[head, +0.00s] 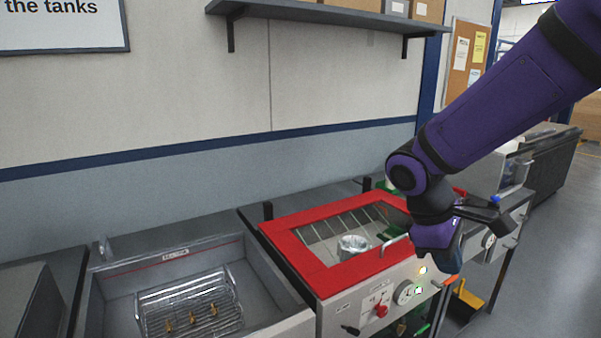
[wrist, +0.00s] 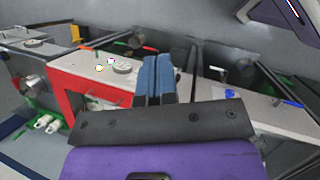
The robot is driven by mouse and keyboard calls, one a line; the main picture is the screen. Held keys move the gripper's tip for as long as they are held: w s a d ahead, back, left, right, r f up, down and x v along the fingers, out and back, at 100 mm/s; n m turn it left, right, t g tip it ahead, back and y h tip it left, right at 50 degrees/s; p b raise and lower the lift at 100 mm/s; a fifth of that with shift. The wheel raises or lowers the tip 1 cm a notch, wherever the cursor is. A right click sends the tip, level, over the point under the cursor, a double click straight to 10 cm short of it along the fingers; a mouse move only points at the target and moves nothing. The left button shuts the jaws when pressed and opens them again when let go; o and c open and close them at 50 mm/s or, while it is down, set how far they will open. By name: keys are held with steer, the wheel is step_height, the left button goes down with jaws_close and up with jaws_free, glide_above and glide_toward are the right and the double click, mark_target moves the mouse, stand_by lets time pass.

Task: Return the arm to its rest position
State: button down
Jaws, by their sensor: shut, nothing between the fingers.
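My purple arm (head: 510,95) reaches in from the upper right of the head view, bent at a black joint. Its wrist hangs in front of the red-framed tank's right end, partly hiding it. In the wrist view my gripper (wrist: 155,78) shows its two blue fingers side by side, closed together with nothing between them. A dark plate with screws sits behind them. The fingertips overlap the pale control panel in that view; I cannot tell how far off it is.
The red-framed tank (head: 310,267) holds a shiny metal housing (head: 353,246). Left of it, an open tank (head: 112,286) holds a wire basket (head: 190,305) with brass-coloured pieces. A shelf (head: 320,13) runs along the wall above. Open floor (head: 560,240) lies at the right.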

steer(key=s+d+r+m+t+y, duration=0.2)
steer(key=s+r+m+t, duration=0.1)
steer(key=s+r, duration=0.3)
steer(key=s+d+r+m+t+y, duration=0.2)
steer(key=s+d+r+m+t, duration=0.1)
steer(key=s+r+m, duration=0.3)
steer(key=shift+s+d+m+t+y, duration=0.3)
steer(key=shift+y, duration=0.1)
